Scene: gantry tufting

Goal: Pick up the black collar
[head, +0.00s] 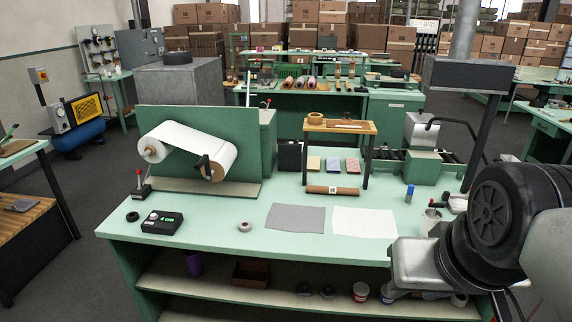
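A small black ring (133,216), which looks like the black collar, lies flat on the green tabletop near its left edge. It is just left of a black box with a green display and is fully visible. My arm fills the right side of the head view, over the right end of the table. No gripper fingers can be made out there, so I cannot see whether my gripper is open or holds anything. The collar is far to the left of my arm, with nothing touching it from above.
The black display box (161,222) stands beside the collar. A red-knobbed lever (140,185) and a white roll on a stand (195,151) are behind it. A white-grey ring (244,226), grey sheet (296,218) and white sheet (363,222) lie farther right.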

